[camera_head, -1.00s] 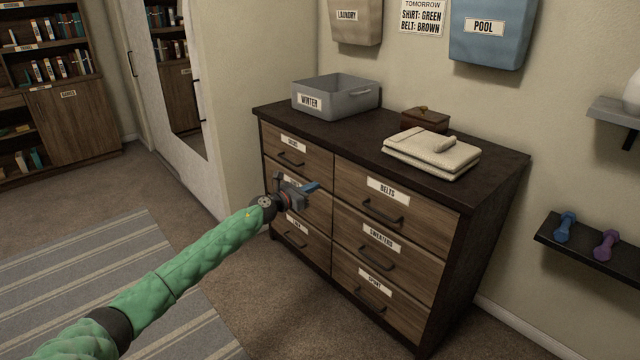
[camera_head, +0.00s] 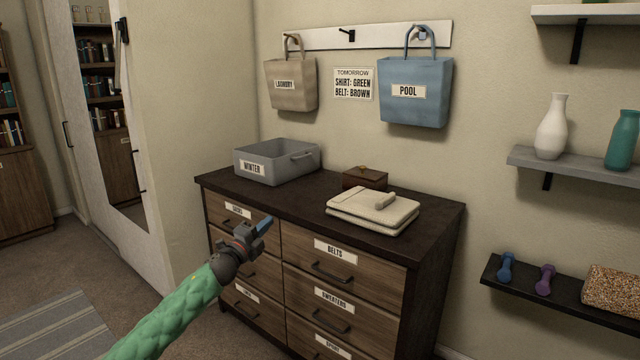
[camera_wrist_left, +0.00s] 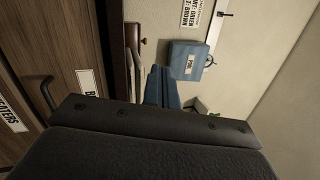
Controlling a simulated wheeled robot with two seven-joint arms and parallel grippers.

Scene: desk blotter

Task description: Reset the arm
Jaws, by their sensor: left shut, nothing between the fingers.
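My left gripper (camera_head: 262,228) reaches in from the lower left on a green-sleeved arm. Its blue fingers are together and empty, held in front of the upper left part of the dresser (camera_head: 290,205). The blue fingers also show in the left wrist view (camera_wrist_left: 162,88), pointing toward the wall. All the dresser drawers I can see look shut. The gripper and arm partly hide the left column of drawers. My right gripper is not in view.
On the dresser top are a grey WINTER bin (camera_head: 278,160), a small brown box (camera_head: 365,178) and folded cream cloth (camera_head: 372,210). LAUNDRY (camera_head: 292,95) and POOL (camera_head: 415,105) bags hang above. Shelves (camera_head: 560,165) stick out at right.

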